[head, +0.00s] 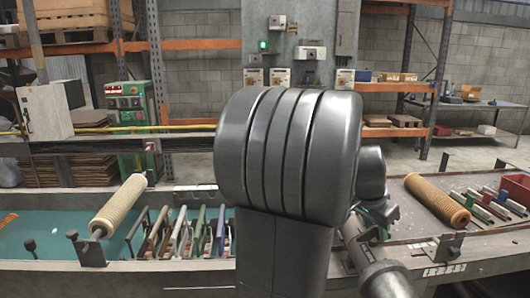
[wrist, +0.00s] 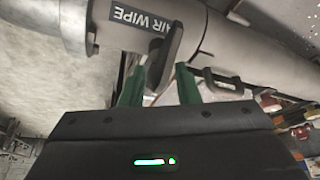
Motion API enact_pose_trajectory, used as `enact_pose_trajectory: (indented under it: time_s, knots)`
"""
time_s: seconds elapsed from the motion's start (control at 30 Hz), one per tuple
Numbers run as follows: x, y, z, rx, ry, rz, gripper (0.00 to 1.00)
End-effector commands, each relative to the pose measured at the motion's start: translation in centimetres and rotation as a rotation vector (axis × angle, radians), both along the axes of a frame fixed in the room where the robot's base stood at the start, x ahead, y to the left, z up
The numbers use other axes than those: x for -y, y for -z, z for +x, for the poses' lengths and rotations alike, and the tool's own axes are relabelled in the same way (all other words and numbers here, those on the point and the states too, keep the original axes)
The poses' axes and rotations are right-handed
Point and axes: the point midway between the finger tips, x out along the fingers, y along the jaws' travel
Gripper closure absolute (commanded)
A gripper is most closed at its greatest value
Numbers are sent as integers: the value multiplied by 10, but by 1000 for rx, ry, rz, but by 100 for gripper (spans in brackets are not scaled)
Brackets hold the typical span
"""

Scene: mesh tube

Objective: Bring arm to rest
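My arm stands folded up in the middle of the head view and hides much of the line behind it. Part of my gripper shows as green pieces (head: 380,213) at the arm's right side. In the wrist view my gripper (wrist: 160,82) has its two green fingers apart, with no object clearly held between them. Beyond the fingertips is a grey pipe (wrist: 225,40) marked "AIR WIPE", with a dark lever-like part (wrist: 172,48). One tan mesh tube (head: 120,205) lies tilted on the left. Another mesh tube (head: 437,200) lies on the right.
A rack of coloured upright plates (head: 185,235) stands left of my arm on the teal surface (head: 40,235). Several small coloured items and a red bin (head: 515,188) are at the far right. Shelving and a green machine (head: 130,103) stand behind.

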Motion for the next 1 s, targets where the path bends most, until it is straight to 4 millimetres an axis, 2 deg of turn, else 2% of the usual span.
enact_pose_trajectory:
  time_s: [0.3,0.77,1.0]
  knots:
    - [0,0,0,0,-119,1,71]
    - [-1,-1,0,1,-137,0,71]
    - [-12,-20,4,9,-184,-10,71]
